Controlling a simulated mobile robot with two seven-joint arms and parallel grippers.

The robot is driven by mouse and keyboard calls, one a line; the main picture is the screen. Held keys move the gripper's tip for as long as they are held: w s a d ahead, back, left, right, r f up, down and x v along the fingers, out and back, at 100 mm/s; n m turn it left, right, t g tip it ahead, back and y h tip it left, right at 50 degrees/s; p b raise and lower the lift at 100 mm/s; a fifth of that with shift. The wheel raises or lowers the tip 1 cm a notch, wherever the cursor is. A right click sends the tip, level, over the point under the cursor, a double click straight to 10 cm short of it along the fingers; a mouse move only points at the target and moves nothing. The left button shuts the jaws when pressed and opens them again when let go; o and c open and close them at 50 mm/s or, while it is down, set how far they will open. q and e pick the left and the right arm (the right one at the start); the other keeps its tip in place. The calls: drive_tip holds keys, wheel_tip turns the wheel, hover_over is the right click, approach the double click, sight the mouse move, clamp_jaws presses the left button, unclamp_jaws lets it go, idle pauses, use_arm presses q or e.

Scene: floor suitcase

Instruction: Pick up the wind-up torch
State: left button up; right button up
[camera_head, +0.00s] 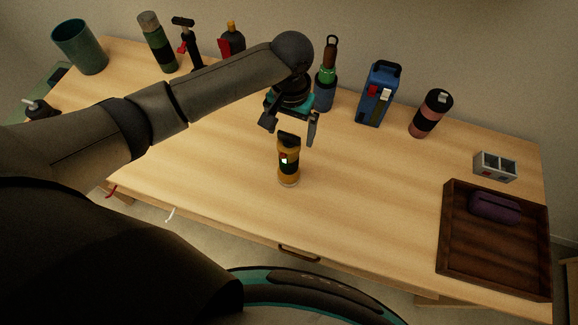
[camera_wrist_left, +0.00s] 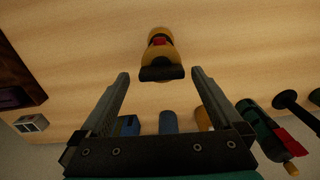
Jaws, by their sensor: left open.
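A yellow torch with a black top and a red part (camera_head: 288,165) stands upright on the table, in front of my left gripper. My left gripper (camera_head: 288,130) is open and empty, pointing down just behind and above the torch in the head view. In the left wrist view the torch (camera_wrist_left: 159,55) lies beyond the open fingers (camera_wrist_left: 160,78), roughly midway between them, its black top nearest. I cannot tell whether a finger touches it. My right gripper is not in view.
Behind stand a blue box-shaped lamp (camera_head: 377,94), a pink and black flask (camera_head: 431,113) and a green bottle (camera_head: 326,75). A dark tray (camera_head: 455,225) holding a purple case (camera_head: 495,207) lies at right, near a grey socket block (camera_head: 495,166). The table around the torch is clear.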

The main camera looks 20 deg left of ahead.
sight(289, 145)
use_arm(q)
drive_tip(key=shift+s+a+f, duration=0.1)
drive_tip(key=shift+f, duration=1.45)
drive_tip(key=shift+s+f, duration=0.1)
drive_tip(key=shift+f, duration=1.4)
drive_tip(key=shift+c, duration=0.2)
clamp_jaws()
drive_tip(key=shift+r, duration=0.1)
